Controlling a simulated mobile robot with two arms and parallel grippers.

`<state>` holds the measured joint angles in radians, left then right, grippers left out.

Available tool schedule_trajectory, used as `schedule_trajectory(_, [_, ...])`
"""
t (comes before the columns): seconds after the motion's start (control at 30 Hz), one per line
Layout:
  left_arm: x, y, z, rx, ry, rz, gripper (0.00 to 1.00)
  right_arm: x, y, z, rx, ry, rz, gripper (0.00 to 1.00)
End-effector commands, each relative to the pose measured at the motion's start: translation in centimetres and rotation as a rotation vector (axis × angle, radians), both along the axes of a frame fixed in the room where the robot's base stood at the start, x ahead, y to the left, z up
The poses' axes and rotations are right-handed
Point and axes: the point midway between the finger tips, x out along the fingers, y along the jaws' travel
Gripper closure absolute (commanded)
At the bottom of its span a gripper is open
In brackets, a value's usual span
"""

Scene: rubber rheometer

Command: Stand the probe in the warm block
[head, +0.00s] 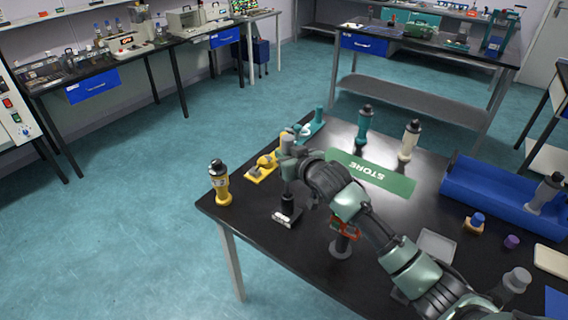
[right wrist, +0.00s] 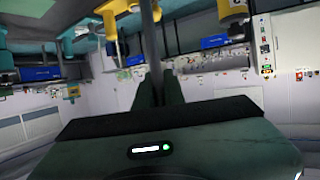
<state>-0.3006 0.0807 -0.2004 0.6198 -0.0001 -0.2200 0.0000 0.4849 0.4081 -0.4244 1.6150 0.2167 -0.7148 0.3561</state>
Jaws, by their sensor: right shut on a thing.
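My right gripper (head: 298,165) reaches in from the lower right over the left part of the black table. It is shut on a slim dark rod, which I take to be the probe; the rod (right wrist: 150,45) stands between the fingers in the right wrist view. In the head view the gripper and wrist hide much of it. Just below the gripper is a dark base with a white label (head: 286,217). I cannot tell for sure which thing is the warm block. My left gripper is not in view.
A yellow bottle-shaped piece (head: 220,182) stands near the table's left corner. A yellow stand (head: 261,174) and a teal stand (head: 312,125) are behind the gripper. A teal piece (head: 364,124) and a cream piece (head: 408,141) stand behind the green STORE mat (head: 385,178). A blue tray (head: 490,193) is right.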

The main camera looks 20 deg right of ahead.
Motion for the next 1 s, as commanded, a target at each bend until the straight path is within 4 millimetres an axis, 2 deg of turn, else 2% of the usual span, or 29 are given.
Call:
schedule_trajectory(0.1, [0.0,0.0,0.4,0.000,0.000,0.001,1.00,-0.1,0.0,-2.1,0.001,0.007,-0.001,1.00])
schedule_trajectory(0.2, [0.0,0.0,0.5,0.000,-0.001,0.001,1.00,-0.1,0.0,-3.2,0.000,0.004,0.000,1.00])
schedule_trajectory(0.63, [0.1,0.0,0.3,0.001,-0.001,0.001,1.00,0.0,0.0,-4.0,0.001,0.002,0.001,1.00])
schedule_trajectory(0.7, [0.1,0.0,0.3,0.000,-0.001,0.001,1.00,0.0,0.0,-4.0,0.000,0.002,0.001,0.76])
schedule_trajectory(0.73, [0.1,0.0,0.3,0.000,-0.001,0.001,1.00,0.0,0.0,-4.0,0.000,0.002,0.001,0.68])
schedule_trajectory(1.0, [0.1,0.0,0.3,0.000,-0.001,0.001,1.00,0.0,0.0,-3.9,0.000,0.002,0.000,0.68])
